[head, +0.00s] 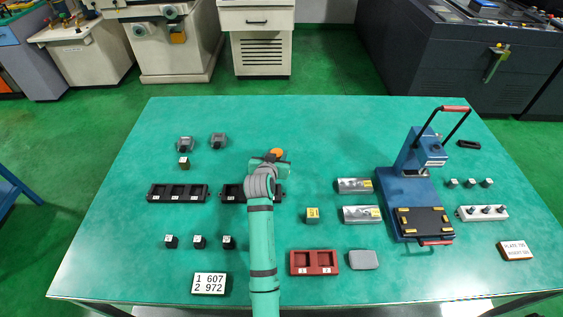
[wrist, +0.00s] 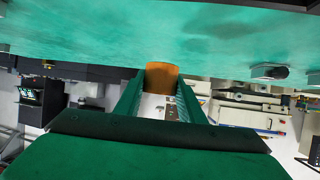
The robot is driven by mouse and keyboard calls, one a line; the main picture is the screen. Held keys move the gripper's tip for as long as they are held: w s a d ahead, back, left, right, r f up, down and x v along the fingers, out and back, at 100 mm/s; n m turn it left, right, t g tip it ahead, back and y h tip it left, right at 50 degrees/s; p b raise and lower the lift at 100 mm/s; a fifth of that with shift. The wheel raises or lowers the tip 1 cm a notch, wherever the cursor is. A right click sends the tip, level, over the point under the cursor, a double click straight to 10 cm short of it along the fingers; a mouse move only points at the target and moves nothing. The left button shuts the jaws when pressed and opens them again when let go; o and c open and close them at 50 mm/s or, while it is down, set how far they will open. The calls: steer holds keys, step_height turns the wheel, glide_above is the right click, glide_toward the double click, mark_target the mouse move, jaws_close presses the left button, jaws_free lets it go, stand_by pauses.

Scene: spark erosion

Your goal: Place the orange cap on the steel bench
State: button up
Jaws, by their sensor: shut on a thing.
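The orange cap (head: 277,153) shows just beyond my gripper (head: 270,162) in the head view, over the middle of the bench. In the wrist view the orange cap (wrist: 161,77) sits between the two green fingers of my gripper (wrist: 160,95), which are shut on it. The bench (head: 330,130) has a green top in the head view. The wrist view is tilted, with the green bench top along its upper part. I cannot tell whether the cap touches the bench top.
A black tray (head: 178,193) lies left of my arm, and another (head: 233,193) is partly hidden by it. Metal blocks (head: 355,185), a red tray (head: 314,262) and a blue press (head: 408,190) stand to the right. The bench's back middle is clear.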

mark_target(280, 156)
steer(key=shift+w+d+f, duration=0.35)
steer(key=shift+w+f, duration=0.05)
steer(key=shift+f, duration=0.2)
steer(key=shift+w+d+f, duration=0.35)
steer(key=shift+w+f, duration=0.05)
steer(key=shift+f, duration=0.2)
steer(key=shift+w+f, duration=0.1)
steer(key=shift+f, duration=1.6)
steer(key=o, duration=1)
steer(key=shift+d+f, duration=0.1)
steer(key=shift+d, duration=0.05)
steer(key=shift+r, duration=0.2)
steer(key=v, duration=1.2)
steer(key=shift+f, duration=0.1)
